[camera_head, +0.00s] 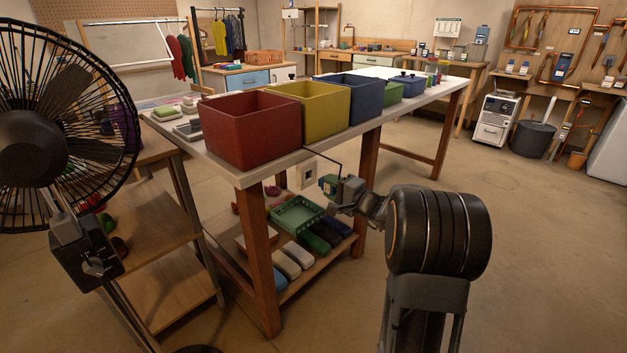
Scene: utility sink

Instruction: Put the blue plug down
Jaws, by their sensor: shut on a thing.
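My gripper (331,187) is in front of the long workbench's near side, below its top and beside the front of the bins. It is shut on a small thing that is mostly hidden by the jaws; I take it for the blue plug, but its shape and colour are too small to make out. The gripper is in the air, apart from the lower shelf and from the bench top.
A red bin (250,130), a yellow bin (312,105) and a blue bin (357,95) line the workbench (225,166). A green crate (297,214) stands on the lower shelf among several rolled items. A black fan (50,130) is at the left. Open floor lies right.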

